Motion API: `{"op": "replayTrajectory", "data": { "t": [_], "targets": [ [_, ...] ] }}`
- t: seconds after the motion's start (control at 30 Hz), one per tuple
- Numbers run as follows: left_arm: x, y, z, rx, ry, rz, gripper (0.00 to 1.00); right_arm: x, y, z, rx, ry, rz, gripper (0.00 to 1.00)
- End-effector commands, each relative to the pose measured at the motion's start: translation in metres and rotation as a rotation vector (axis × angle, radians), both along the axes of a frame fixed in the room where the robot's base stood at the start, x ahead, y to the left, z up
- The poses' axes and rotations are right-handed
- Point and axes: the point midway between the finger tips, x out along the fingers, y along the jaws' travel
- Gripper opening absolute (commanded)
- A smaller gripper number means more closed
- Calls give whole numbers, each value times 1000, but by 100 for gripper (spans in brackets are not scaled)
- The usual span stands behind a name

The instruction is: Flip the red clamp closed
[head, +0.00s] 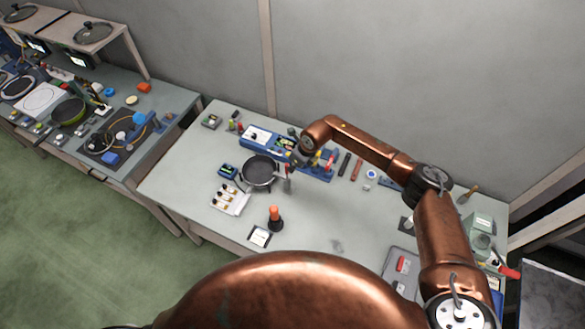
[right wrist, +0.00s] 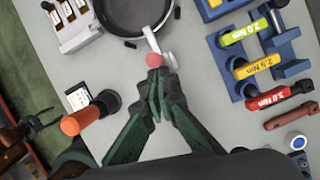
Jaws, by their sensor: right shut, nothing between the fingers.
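The clamp shows in the right wrist view as a pale metal lever with a red ball tip (right wrist: 153,60), beside the rim of the dark pan (right wrist: 135,15). The lever slants from the pan's edge toward my fingers. My right gripper (right wrist: 158,76) is shut and empty, its fingertips just below the red tip; I cannot tell whether they touch. In the head view my right gripper (head: 288,184) points down at the right side of the pan (head: 259,172), and the clamp is not clear there. My left gripper (right wrist: 42,122) shows small at the left edge of the right wrist view, fingers apart.
A blue rack (right wrist: 225,62) with green, yellow and red torque drivers stands to the right. An orange-handled tool (head: 275,217) stands upright near the table's front, by a small white card (head: 260,237). The middle front table is clear.

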Motion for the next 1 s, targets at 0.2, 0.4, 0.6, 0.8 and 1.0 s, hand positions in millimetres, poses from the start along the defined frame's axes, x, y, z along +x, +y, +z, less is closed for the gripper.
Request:
{"op": "replayTrajectory", "data": {
  "t": [0.2,0.4,0.6,0.8,1.0],
  "targets": [
    [0,0,0,0,0,0,40,2,5,4,11,-9,3,0],
    [0,-1,3,-1,-1,0,40,-2,-1,5,10,-8,6,0],
    [1,-1,10,-1,-2,0,40,-18,-25,3,3,-3,16,0],
    [-1,-2,-8,-2,1,1,40,-23,-31,49,3,-6,21,0],
    [2,-2,-16,-2,-2,1,40,-28,-37,81,1,-4,19,0]
  ]
}}
